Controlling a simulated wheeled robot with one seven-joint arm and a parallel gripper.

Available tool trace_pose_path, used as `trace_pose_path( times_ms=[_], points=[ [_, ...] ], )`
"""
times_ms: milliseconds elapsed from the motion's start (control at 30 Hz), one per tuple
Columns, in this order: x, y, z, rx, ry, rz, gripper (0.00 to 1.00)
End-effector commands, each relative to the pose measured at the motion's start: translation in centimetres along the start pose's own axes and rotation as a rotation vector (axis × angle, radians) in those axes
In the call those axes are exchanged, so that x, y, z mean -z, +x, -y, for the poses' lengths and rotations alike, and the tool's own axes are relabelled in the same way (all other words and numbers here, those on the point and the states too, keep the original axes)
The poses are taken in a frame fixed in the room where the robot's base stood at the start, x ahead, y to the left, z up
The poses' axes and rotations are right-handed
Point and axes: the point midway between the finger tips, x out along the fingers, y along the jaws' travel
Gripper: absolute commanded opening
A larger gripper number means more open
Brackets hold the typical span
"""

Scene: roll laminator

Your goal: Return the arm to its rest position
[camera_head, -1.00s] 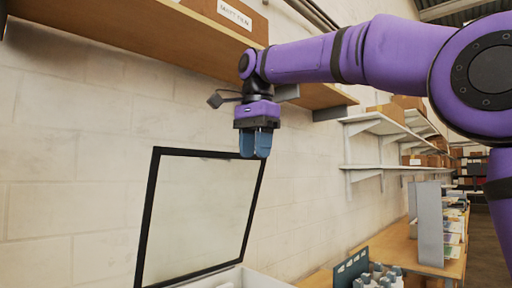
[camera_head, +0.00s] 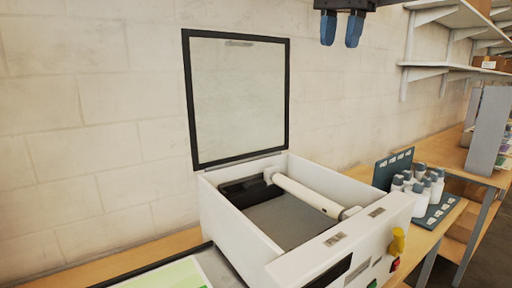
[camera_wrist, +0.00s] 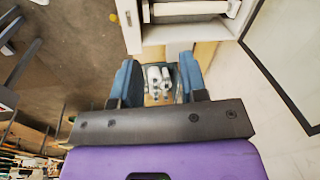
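My gripper (camera_head: 340,30) hangs at the top edge of the head view, in front of the wall and high above the bench. Its two blue fingers point down and stand apart with nothing between them. In the wrist view my gripper (camera_wrist: 154,85) also shows spread fingers, with the bottles visible far beyond the gap. The rest of my arm is out of the head view. The white laminator (camera_head: 240,222) stands below with its framed lid (camera_head: 240,98) raised and a white roller (camera_head: 305,196) inside. The laminator also shows at the top of the wrist view (camera_wrist: 180,34).
Several white bottles (camera_head: 425,186) stand in a dark rack (camera_head: 440,212) right of the laminator. A yellow knob (camera_head: 398,241) sticks out of the laminator's front. Wall shelves (camera_head: 450,72) are at the upper right. A green-and-white sheet (camera_head: 175,274) lies at the front left.

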Motion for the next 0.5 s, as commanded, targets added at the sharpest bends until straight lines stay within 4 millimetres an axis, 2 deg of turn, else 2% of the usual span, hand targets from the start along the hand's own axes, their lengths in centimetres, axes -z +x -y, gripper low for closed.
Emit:
trace_pose_path(
  times_ms=[33,267,500],
  points=[
    [0.0,0.5,-1.7,0.011,-0.033,-0.011,0.4],
    [-0.2,3.9,-8.2,0.061,-0.221,-0.073,0.4],
    [-1.1,8.6,-15.3,0.094,-0.414,-0.151,0.4]
  ],
)
